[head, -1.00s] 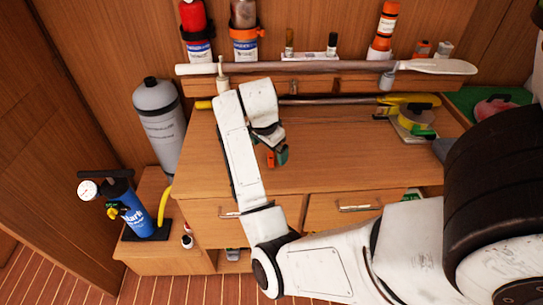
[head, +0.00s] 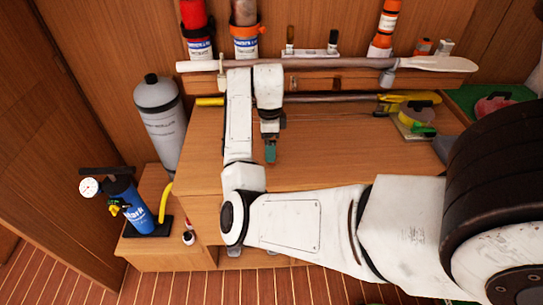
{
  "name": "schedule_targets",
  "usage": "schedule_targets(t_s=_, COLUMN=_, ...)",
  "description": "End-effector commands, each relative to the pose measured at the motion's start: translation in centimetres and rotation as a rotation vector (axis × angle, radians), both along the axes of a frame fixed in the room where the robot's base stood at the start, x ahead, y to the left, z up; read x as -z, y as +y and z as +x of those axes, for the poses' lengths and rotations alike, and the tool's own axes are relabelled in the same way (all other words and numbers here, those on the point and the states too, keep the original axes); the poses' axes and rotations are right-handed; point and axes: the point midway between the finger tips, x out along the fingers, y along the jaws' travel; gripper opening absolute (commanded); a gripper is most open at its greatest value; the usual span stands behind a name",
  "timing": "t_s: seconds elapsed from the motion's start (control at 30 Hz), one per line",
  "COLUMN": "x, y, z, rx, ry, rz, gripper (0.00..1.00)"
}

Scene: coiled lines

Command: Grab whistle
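My gripper (head: 270,150) hangs above the wooden desk top at the end of my white arm, pointing down. A teal tip shows at its lower end. The arm blocks part of the desk, and the gap between the fingers cannot be made out. I cannot pick out a whistle with certainty in the head view.
A shelf (head: 330,82) at the back carries a paddle (head: 440,63) and flares. Tape rolls (head: 418,113) lie at the desk's right. A grey cylinder (head: 160,120) and a blue pump (head: 128,208) stand left. The desk's middle (head: 340,145) is clear.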

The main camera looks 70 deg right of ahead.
Motion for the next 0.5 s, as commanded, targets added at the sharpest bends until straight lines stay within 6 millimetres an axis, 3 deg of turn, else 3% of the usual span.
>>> schedule_targets(t_s=0.3, x=4.1, y=-0.3, z=-0.1, rx=-0.002, ry=0.002, rz=0.003, gripper=1.0)
schedule_targets(t_s=0.5, x=5.1, y=-0.3, z=-0.1, rx=-0.002, ry=0.001, rz=0.002, gripper=1.0)
